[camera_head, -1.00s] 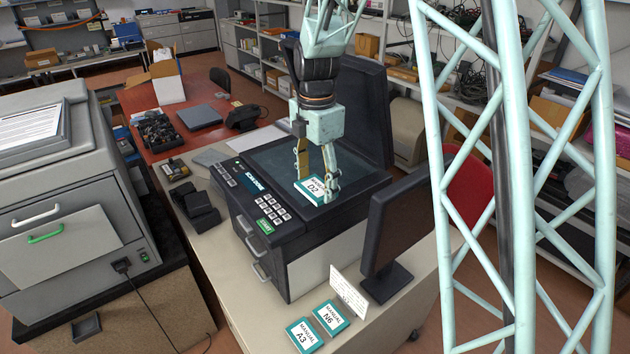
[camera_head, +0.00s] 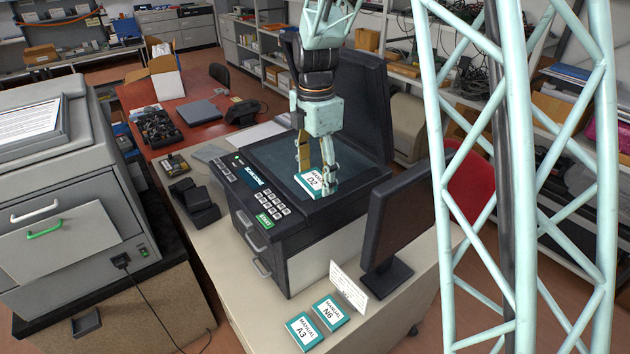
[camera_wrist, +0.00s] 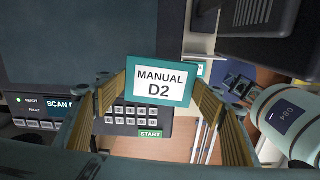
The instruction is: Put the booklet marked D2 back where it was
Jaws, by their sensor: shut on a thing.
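The booklet marked D2 (camera_head: 313,182) is teal with a white label. My gripper (camera_head: 317,178) is shut on it, above the scanner's dark glass (camera_head: 275,160). In the wrist view the D2 booklet (camera_wrist: 160,86) shows its label "MANUAL D2" upright between my gripper's fingers (camera_wrist: 160,105). Booklets N6 (camera_head: 330,313) and A3 (camera_head: 304,332) lie side by side on the desk's near end. A small white card (camera_head: 349,288) stands beside N6; I cannot read it.
The scanner's raised lid (camera_head: 364,110) stands behind the glass. A dark monitor (camera_head: 396,225) stands right of the scanner, close to the card and the booklets. The scanner's front carries a keypad (camera_head: 272,212). A large grey machine (camera_head: 60,200) stands at the left.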

